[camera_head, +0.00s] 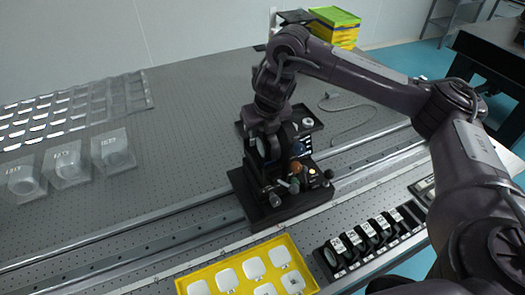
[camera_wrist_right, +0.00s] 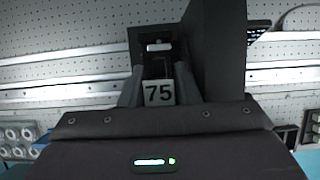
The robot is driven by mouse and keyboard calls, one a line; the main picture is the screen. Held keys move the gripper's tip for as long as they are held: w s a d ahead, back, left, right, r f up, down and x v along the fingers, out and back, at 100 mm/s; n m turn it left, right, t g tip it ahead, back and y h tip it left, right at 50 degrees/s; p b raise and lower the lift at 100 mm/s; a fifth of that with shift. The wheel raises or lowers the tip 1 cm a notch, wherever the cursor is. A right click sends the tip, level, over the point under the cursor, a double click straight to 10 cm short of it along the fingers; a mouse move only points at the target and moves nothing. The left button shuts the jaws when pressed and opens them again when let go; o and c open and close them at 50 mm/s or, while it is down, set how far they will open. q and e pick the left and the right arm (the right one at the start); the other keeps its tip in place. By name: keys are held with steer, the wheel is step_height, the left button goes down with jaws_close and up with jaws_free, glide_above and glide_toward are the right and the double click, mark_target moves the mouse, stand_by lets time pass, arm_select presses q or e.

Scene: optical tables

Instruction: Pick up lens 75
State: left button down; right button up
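Lens 75 shows in the right wrist view as a dark holder with a white label reading 75 (camera_wrist_right: 158,93), between the two grey fingers of my right gripper (camera_wrist_right: 158,88). The fingers flank the label closely and look shut on it. In the head view my right gripper (camera_head: 266,132) points down over a black optical instrument (camera_head: 280,192) at the middle of the table. A pale round lens edge shows just below the gripper there. Whether the holder touches the instrument is hidden. My left gripper is not in view.
A black rack (camera_head: 370,243) with several labelled lens holders stands at the front right. A yellow tray (camera_head: 250,271) with white pieces is at the front. Metal rails (camera_head: 140,235) cross the table. Clear packages (camera_head: 68,165) lie at left. Yellow and green boxes (camera_head: 335,25) stand behind.

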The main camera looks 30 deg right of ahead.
steer(key=shift+c, duration=0.4)
jaws_close()
steer(key=shift+r, duration=0.2)
